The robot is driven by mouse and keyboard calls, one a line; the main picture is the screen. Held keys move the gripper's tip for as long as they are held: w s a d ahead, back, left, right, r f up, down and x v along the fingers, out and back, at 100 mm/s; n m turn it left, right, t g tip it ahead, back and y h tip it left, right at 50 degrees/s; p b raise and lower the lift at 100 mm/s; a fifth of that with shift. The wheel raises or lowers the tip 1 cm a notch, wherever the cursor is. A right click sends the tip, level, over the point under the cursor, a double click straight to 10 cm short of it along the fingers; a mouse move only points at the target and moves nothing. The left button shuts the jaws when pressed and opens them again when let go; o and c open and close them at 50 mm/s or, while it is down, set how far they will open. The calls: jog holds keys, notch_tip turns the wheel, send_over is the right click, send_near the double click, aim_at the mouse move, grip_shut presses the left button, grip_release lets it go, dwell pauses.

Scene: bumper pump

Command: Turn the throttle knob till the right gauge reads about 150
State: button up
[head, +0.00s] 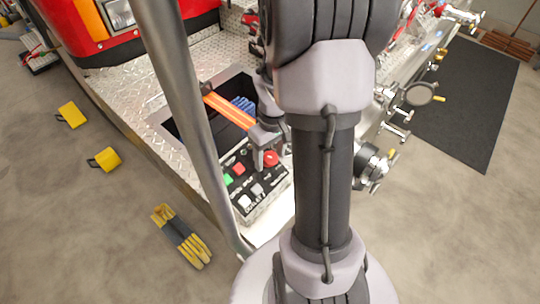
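In the head view a small control box (245,201) stands on the bumper, with green, red and white buttons on its top. A red round knob (270,159) sits at the back right of this box; I take it to be the throttle knob. My gripper (264,156) is at the knob, with one grey finger pointing down just left of it. My arm hides the other finger, so I cannot tell whether it is open or shut, or touching the knob. No gauge face can be read; the right gauge is not seen.
My arm covers the middle of the view. A metal pole (188,100) stands left of the box. Behind is an open bin (160,118) with an orange strap. Metal valves (372,166) stand at right. Yellow blocks (104,159) and a glove (182,236) lie on the floor.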

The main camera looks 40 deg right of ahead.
grip_shut()
jog(key=m+y+p, duration=0.1)
jog(key=m, duration=0.1)
jog(key=m+y+p, duration=0.1)
jog(key=m, duration=0.1)
jog(key=shift+d+t, duration=0.2)
jog(key=shift+t, duration=0.1)
jog(key=shift+d+m+t+y, duration=0.1)
jog(key=shift+m+t+y, duration=0.15)
jog(key=shift+m+y, duration=0.6)
jog(key=shift+m+t+y, duration=0.25)
jog(key=shift+m+y, duration=0.1)
jog(key=shift+m, duration=1)
jog(key=shift+s, duration=0.1)
jog(key=shift+o, duration=0.4)
grip_release()
